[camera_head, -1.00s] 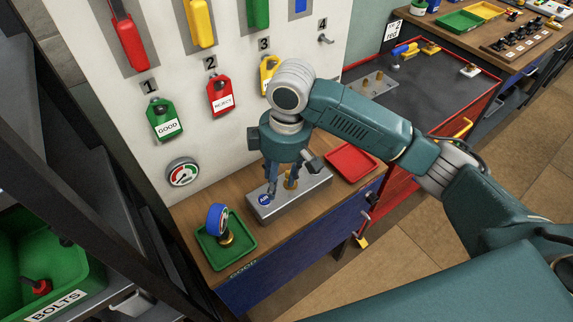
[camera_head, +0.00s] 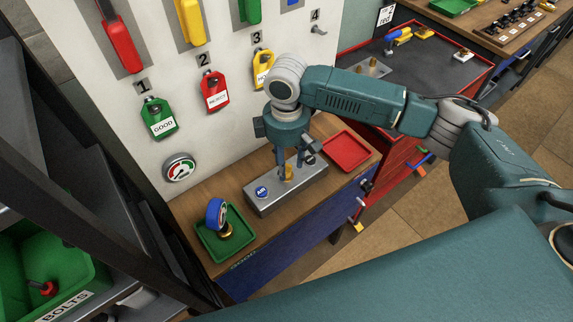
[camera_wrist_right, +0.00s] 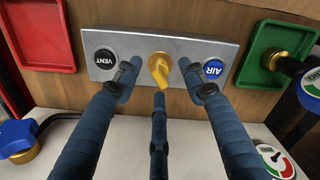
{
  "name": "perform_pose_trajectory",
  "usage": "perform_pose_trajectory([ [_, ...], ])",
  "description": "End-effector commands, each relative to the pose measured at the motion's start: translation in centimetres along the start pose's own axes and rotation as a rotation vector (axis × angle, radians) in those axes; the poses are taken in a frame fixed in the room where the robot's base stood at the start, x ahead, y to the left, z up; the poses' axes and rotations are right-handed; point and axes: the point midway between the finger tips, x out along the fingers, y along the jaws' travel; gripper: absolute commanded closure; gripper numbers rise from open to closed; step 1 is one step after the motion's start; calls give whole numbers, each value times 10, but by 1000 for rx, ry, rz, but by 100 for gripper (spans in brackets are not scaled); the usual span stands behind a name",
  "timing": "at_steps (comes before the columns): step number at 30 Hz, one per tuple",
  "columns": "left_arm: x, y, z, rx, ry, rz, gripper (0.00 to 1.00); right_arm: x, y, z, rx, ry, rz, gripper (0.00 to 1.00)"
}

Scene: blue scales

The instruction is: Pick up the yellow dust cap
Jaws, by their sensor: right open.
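My right gripper (camera_head: 296,165) points down over a grey metal block (camera_head: 300,192) on the wooden bench. In the right wrist view the gripper (camera_wrist_right: 160,82) is open. A golden-yellow fitting (camera_wrist_right: 159,68) stands on the block between the spread fingers, with no clear contact. It also shows in the head view (camera_head: 286,173), partly hidden by the fingers. I cannot tell whether it is the yellow dust cap or brass. The block bears a blue AIR label (camera_wrist_right: 213,68) and a black VENT label (camera_wrist_right: 105,59). My left gripper is out of view.
A green tray (camera_head: 247,246) with a blue gauge (camera_head: 216,213) lies left of the block. An empty red tray (camera_head: 347,151) lies right. The white board (camera_head: 225,130) with hanging tags stands close behind. A red-edged cart (camera_head: 440,70) is farther right.

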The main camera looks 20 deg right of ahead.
Motion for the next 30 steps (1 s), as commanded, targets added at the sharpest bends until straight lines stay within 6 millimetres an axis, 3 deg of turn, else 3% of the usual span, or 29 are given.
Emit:
perform_pose_trajectory([
  [5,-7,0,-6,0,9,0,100,18,0,0,1,-1,0,59],
  [12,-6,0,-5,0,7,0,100,20,0,0,0,1,2,59],
  [17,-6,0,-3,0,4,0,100,20,0,0,0,1,2,89],
  [30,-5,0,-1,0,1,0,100,17,0,-1,0,2,2,93],
])
